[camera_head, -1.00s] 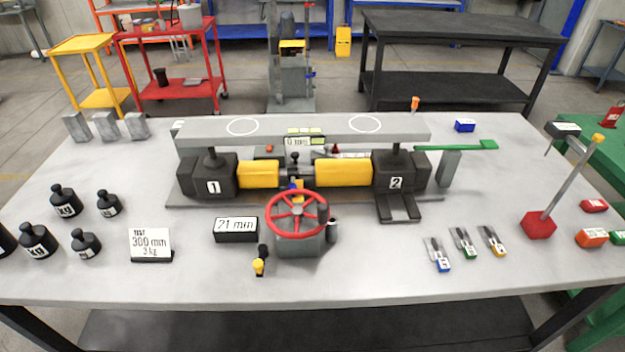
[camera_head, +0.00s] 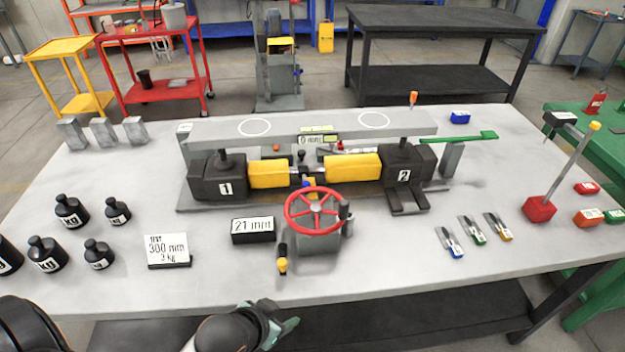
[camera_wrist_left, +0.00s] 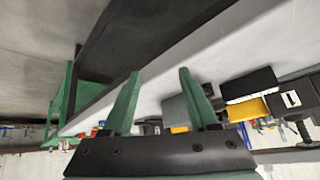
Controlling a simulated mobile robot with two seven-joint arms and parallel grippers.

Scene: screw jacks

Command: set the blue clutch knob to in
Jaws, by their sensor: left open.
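A small blue part (camera_head: 309,181), which looks like the blue clutch knob, shows behind the red handwheel (camera_head: 313,211) in the head view, between the two yellow blocks. It is small and partly hidden by the wheel, so I cannot tell its setting. My left gripper (camera_head: 284,332) is at the bottom edge of the head view, in front of the table's front edge and well short of the handwheel. In the left wrist view its two green fingers (camera_wrist_left: 160,72) are spread apart with nothing between them. My right gripper is not in view.
The jack rig with its long grey beam (camera_head: 330,127) fills the table's middle. A 21 mm display (camera_head: 253,230) and a black lever with a yellow end (camera_head: 282,258) stand by the wheel. Black weights (camera_head: 70,211) stand left, small tools (camera_head: 473,230) right. The table's front strip is clear.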

